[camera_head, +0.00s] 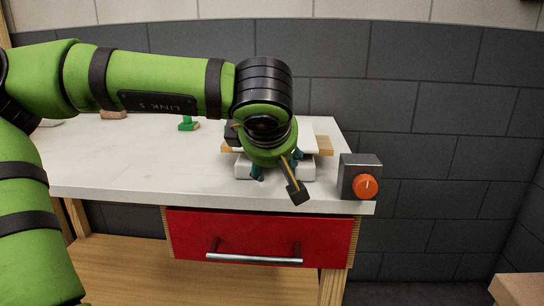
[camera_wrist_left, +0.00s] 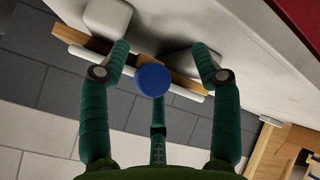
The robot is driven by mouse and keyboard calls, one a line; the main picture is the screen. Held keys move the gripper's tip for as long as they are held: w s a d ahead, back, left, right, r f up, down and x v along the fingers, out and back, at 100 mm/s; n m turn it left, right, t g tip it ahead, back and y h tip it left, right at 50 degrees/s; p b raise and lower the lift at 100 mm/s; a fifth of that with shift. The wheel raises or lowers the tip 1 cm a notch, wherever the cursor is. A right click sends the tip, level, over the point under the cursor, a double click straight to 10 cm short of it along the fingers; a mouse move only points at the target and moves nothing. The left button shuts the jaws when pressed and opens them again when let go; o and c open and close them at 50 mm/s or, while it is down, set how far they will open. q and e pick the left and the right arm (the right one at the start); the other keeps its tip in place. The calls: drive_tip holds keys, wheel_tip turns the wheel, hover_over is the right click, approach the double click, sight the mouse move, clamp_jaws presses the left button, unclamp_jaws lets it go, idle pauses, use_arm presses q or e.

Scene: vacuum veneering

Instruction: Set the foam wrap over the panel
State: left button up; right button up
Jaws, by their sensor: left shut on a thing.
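My left gripper (camera_head: 258,174) points down over the right part of the white worktop. In the left wrist view my left gripper (camera_wrist_left: 160,50) has its teal fingers closed in on white padding, which I take to be the foam wrap (camera_wrist_left: 106,16). The foam wrap also shows in the head view as a white padded piece (camera_head: 299,171) under the gripper. The panel, a pale wooden board (camera_head: 325,146), sticks out right of the gripper; its edge shows in the wrist view (camera_wrist_left: 70,38). A blue disc (camera_wrist_left: 153,80) sits between the fingers. The wrist hides how wrap and panel meet.
A grey box with an orange knob (camera_head: 365,187) stands at the worktop's front right corner. A small green object (camera_head: 188,123) stands further left. The red drawer (camera_head: 258,236) below is shut. The worktop (camera_head: 120,172) is clear at its front left.

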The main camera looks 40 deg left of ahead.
use_arm(q)
drive_tip(key=shift+d, duration=0.1)
drive_tip(key=shift+s+d+r, duration=0.1)
drive_tip(key=shift+r, duration=0.1)
drive_tip(key=v, duration=1.1)
drive_tip(key=shift+s, duration=0.15)
drive_tip(key=shift+r, duration=0.15)
